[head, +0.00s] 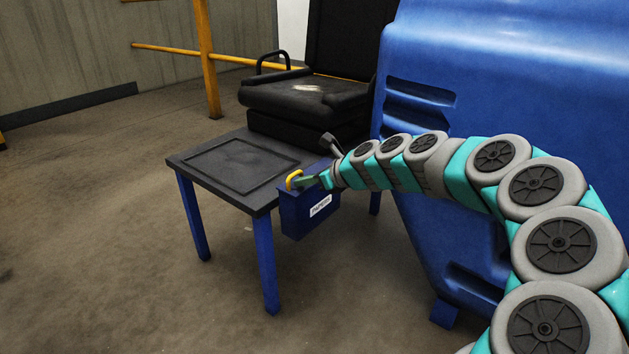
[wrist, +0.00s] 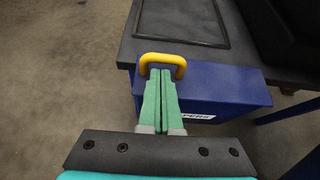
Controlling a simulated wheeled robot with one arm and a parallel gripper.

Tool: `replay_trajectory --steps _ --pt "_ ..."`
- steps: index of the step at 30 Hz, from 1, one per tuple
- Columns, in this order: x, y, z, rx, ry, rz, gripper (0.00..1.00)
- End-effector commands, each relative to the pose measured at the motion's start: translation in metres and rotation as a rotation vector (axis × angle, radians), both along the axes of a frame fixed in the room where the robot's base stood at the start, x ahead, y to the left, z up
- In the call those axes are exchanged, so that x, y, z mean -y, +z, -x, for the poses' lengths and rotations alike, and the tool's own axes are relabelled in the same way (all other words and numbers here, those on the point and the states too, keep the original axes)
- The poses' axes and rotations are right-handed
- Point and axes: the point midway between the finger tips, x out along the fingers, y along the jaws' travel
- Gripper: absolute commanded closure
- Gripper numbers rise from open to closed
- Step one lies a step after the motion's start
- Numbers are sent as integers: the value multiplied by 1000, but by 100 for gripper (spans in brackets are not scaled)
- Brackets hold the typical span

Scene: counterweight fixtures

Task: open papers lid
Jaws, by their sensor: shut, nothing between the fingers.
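The blue papers box (head: 296,220) hangs at the side of a small dark table, with a white label (head: 320,205) on its front. Its top is blue and looks shut, and it also shows in the wrist view (wrist: 235,87). A yellow handle (head: 293,180) stands at the lid's left end; it shows in the wrist view (wrist: 162,58) as a loop. My gripper (wrist: 161,72) is shut, its green fingers together, with the tips at the yellow handle. I cannot tell whether the tips touch it. In the head view my gripper (head: 305,182) is partly hard to make out.
The dark table (head: 188,160) on blue legs stands left of the box. A black seat (head: 300,95) is behind it. A large blue housing (head: 500,80) rises at the right, close to my arm. Open floor (head: 90,220) lies to the left.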

Motion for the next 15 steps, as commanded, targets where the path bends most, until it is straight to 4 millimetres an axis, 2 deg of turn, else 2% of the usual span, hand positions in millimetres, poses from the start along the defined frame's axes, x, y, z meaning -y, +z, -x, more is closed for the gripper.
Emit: replay_trajectory --steps 15 --pt "-5 -4 -5 0 -1 0 100"
